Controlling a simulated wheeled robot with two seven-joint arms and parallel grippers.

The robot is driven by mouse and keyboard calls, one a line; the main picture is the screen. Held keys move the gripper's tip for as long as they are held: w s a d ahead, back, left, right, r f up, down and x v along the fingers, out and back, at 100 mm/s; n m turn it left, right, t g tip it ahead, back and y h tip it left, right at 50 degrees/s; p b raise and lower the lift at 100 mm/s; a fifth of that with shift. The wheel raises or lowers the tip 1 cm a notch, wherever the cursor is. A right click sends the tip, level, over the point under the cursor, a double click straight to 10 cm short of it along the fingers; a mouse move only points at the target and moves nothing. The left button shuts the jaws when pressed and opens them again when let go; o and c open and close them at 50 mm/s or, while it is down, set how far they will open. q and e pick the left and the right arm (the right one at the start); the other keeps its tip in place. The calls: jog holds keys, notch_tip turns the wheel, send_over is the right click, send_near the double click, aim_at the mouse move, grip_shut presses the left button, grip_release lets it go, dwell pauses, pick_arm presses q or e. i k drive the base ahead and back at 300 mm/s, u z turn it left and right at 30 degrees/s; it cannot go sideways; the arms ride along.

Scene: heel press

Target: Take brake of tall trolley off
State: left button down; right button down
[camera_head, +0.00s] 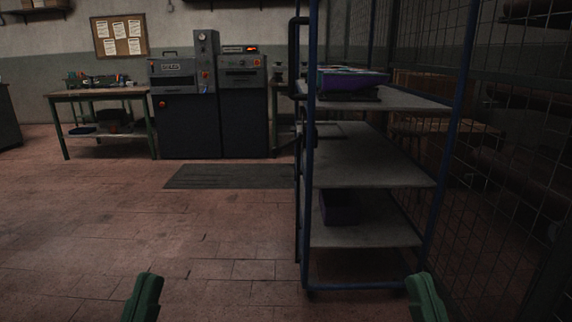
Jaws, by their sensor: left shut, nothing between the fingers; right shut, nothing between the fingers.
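The tall trolley (376,174) stands right of centre, with a blue tube frame and several grey shelves. Its lower frame and feet are dark near the floor. I cannot make out a brake pedal or its state there. My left gripper (144,295) shows as a green shape at the bottom edge, left of the trolley. My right gripper (427,296) shows at the bottom edge, near the trolley's lower right corner in the picture. Both are shut and empty. Whether the right one touches the trolley cannot be told.
A purple bin (352,80) is on the top shelf and a dark bin (340,207) on a lower one. A wire mesh fence (520,130) runs along the right. Grey machines (208,100), a dark mat (230,176) and a workbench (95,93) lie beyond. The floor at left is clear.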

aim_at(276, 149)
jog(key=z, duration=0.85)
jog(key=i, duration=1.35)
jog(key=u, duration=0.8)
jog(key=i, duration=0.9)
jog(key=u, duration=0.1)
